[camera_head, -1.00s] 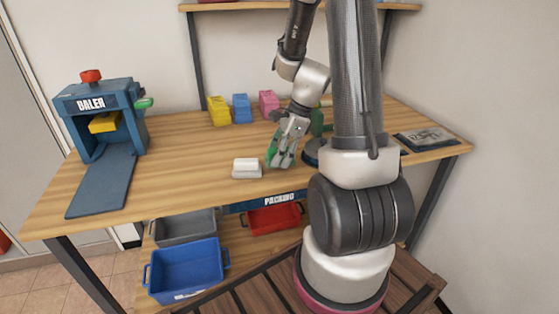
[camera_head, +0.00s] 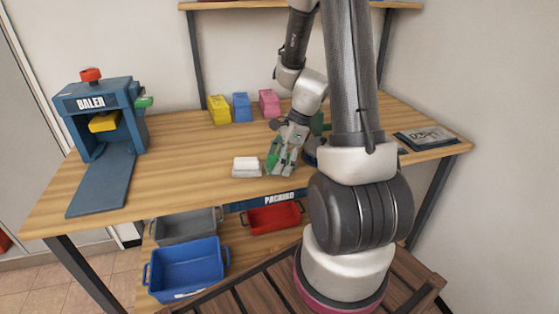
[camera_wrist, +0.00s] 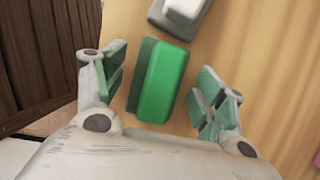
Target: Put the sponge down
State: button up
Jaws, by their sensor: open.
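The sponge, a green block with a darker green side (camera_wrist: 164,82), lies on the wooden table between my fingers in the wrist view. Clear gaps show on both sides of it. My gripper (camera_wrist: 163,92) is open, with its green-padded fingers apart on either side of the sponge. In the camera_head view my gripper (camera_head: 281,165) is low over the table's front edge, just right of a white and grey block. There the sponge is hard to tell from the green finger pads.
The white and grey block (camera_head: 246,167) sits close to my gripper. A blue baler (camera_head: 101,118) is at the left. Bins, including a blue one (camera_head: 187,268), sit below. The left-centre tabletop is clear.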

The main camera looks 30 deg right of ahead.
jog(key=v, duration=0.5)
jog(key=a+v, duration=0.1)
jog(key=v, duration=0.1)
jog(key=shift+d+r, duration=0.2)
jog(key=shift+r, duration=0.35)
jog(key=s+a+r+n+t+h, duration=0.1)
jog(key=s+a+r+n+h, duration=0.1)
jog(key=s+r+n, duration=0.5)
jog(key=s+a+r+n+t+h, duration=0.1)
jog(key=s+a+r+n+h, duration=0.1)
jog(key=s+r+n, duration=0.6)
jog(key=a+r+n, duration=0.1)
jog(key=n, duration=0.6)
jog(key=shift+s+t, duration=0.25)
jog(key=shift+t, duration=0.15)
jog(key=shift+r, duration=0.1)
